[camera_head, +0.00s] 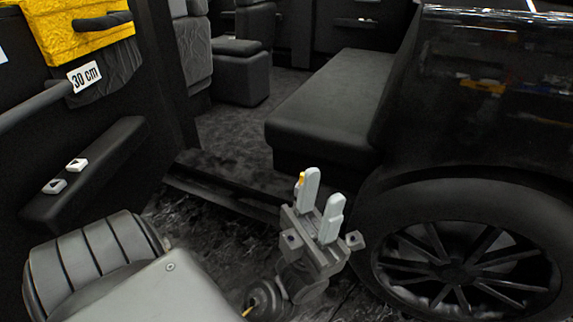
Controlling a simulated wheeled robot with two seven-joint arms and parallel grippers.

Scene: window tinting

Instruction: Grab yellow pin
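My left gripper (323,185) is in the lower middle of the head view, its two pale grey fingers pointing up. A gap shows between the fingers, and I see nothing held in it. A small yellow piece (301,179), perhaps the yellow pin, shows at the outer left edge of the left finger. It is mostly hidden, and I cannot tell whether it touches the finger. My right gripper is not in view.
A black car door (85,185) with a white "30 cm" label (84,77) and a yellow item (75,30) at its top is on the left. A dark wheel (455,265) and body panel are on the right. A dark seat bench (325,105) lies inside the opening.

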